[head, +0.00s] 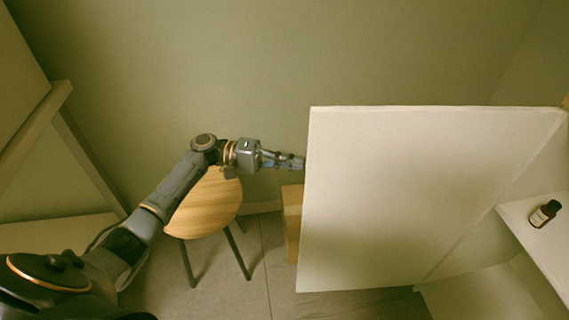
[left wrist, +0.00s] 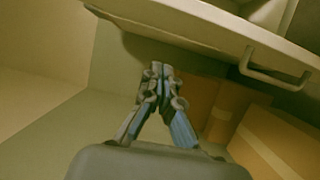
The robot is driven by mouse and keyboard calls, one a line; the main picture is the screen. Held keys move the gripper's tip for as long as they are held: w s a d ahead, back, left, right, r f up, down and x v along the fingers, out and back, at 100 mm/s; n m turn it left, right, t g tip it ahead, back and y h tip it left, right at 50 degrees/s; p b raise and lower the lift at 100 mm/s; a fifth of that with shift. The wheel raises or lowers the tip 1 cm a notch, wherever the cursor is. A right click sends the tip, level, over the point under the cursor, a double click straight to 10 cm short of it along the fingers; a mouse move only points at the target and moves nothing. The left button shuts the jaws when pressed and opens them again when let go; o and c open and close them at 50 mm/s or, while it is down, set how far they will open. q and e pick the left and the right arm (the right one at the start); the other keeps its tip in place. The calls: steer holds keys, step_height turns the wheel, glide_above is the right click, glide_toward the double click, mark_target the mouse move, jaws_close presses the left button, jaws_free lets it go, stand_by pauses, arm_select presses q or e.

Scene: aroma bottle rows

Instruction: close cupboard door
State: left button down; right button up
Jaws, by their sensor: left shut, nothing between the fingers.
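The cupboard door (head: 420,200) is a large pale panel standing wide open in the head view, joined to the cupboard (head: 485,290) at the right. My left gripper (head: 300,163) is shut and empty, with its fingertips at the door's free left edge. I cannot tell whether they touch it. In the left wrist view the shut fingers (left wrist: 160,70) point toward a pale panel (left wrist: 190,22), likely the door, with a bar handle (left wrist: 272,75) to the right of the fingers. My right gripper is not in view.
A round wooden stool (head: 205,205) stands beneath my left arm. A cardboard box (head: 292,220) is partly hidden behind the door; boxes also show in the left wrist view (left wrist: 270,140).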

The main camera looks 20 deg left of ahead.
mark_target(318, 180)
arm_select(q)
steer(key=d, duration=0.2)
steer(key=s+d, duration=0.1)
steer(key=d, duration=0.1)
steer(key=s+d, duration=0.1)
steer(key=d, duration=0.2)
steer(key=shift+s+p, duration=0.15)
steer(key=shift+p, duration=0.2)
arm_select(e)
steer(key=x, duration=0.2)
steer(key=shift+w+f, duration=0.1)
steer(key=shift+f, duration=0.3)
arm_select(q)
steer(key=shift+d, duration=0.1)
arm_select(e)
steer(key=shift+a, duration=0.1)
